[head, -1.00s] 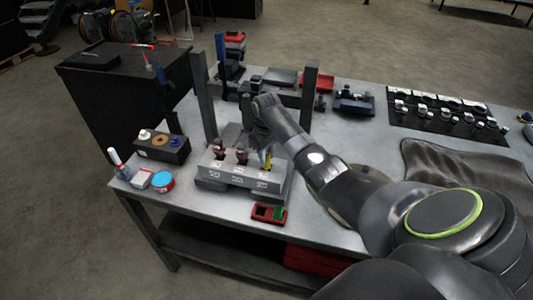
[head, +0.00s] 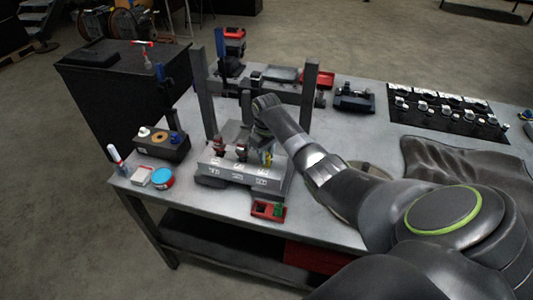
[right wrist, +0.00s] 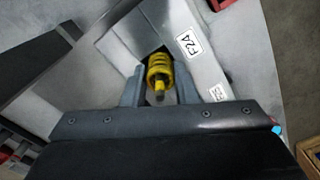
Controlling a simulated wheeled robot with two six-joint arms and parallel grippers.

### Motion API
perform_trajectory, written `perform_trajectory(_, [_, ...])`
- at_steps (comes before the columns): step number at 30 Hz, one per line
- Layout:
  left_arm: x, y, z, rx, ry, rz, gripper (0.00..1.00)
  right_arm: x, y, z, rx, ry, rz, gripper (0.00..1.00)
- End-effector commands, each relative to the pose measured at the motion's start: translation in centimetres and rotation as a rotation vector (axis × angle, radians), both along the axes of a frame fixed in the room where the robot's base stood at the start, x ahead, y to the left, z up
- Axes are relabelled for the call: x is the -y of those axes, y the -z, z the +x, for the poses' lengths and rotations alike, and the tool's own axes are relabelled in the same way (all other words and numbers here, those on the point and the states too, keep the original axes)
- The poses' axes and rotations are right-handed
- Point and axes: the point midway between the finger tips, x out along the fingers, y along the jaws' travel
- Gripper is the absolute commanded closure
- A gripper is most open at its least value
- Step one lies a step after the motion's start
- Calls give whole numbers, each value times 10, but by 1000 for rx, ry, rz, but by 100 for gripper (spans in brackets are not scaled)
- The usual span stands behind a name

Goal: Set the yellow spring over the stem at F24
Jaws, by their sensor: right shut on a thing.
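The yellow spring (right wrist: 158,72) is between the two fingers of my right gripper (right wrist: 160,90) in the right wrist view. The gripper is shut on it. A dark stem tip shows at the middle of the spring, so the spring appears to be around the stem; whether it is fully seated I cannot tell. The F24 label (right wrist: 188,43) is on the pale block face beside it. In the head view the spring (head: 267,159) is a small yellow patch at the right end of the grey block (head: 240,175), below my right wrist. My left gripper is not in view.
Two dark reddish parts (head: 219,146) stand on the block left of the spring. Grey posts (head: 309,95) rise behind. A red tray (head: 268,210) lies in front, a black box (head: 161,144) at left. A dark cloth and parts mat (head: 445,112) lie at right.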

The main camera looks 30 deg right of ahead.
Motion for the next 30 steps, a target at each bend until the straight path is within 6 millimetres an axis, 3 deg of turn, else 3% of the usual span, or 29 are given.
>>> perform_trajectory(7, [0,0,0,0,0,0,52,0,1,0,0,0,0,97])
perform_trajectory(8, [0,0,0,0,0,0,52,0,1,0,0,0,0,72])
perform_trajectory(13, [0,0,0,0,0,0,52,0,1,0,0,0,0,49])
perform_trajectory(19, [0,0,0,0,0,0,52,0,1,0,0,0,0,49])
perform_trajectory(24, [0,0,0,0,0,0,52,0,1,0,0,0,0,31])
perform_trajectory(30, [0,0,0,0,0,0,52,0,1,0,0,0,0,31])
